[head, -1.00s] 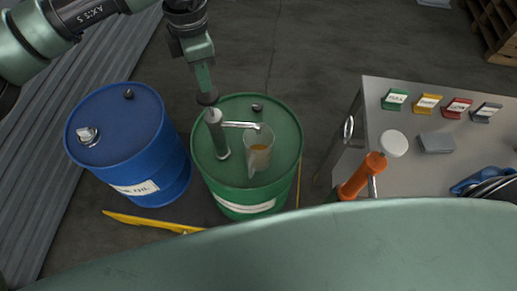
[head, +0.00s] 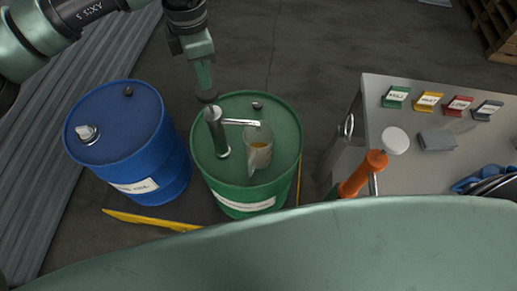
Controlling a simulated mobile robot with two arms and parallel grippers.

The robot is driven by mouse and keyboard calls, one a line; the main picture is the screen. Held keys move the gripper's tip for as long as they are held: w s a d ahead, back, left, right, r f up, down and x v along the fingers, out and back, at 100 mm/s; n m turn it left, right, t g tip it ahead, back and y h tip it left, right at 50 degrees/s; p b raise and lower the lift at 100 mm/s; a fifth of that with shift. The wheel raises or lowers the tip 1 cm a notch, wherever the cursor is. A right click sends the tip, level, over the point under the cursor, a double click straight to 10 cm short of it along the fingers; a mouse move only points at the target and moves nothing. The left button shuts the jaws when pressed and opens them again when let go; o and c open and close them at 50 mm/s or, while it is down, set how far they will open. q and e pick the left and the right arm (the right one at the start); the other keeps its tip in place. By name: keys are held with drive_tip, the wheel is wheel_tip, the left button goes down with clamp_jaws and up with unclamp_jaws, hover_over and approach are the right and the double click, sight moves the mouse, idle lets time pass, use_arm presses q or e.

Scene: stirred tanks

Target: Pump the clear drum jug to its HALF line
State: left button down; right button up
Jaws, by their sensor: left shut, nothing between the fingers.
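The clear jug (head: 260,150) stands on the green drum (head: 226,174), under the spout of the grey hand pump (head: 217,134). Amber liquid shows in the jug; its HALF line is too small to make out. My right gripper is not in view.
A blue drum (head: 118,125) stands to the left. A yellow bar (head: 150,221) lies on the floor. A pallet (head: 495,25) is at the far right.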

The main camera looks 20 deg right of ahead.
use_arm(q)
drive_tip(key=shift+f+b, duration=3.1)
drive_tip(key=shift+f, duration=0.5)
drive_tip(key=shift+r+p, duration=1.75)
drive_tip(key=shift+r, duration=2.2)
drive_tip(key=shift+f, duration=0.25)
drive_tip(key=shift+f+b, duration=1.15)
drive_tip(key=shift+r, duration=0.1)
drive_tip(key=shift+r+p, duration=0.65)
drive_tip(key=shift+r, duration=0.6)
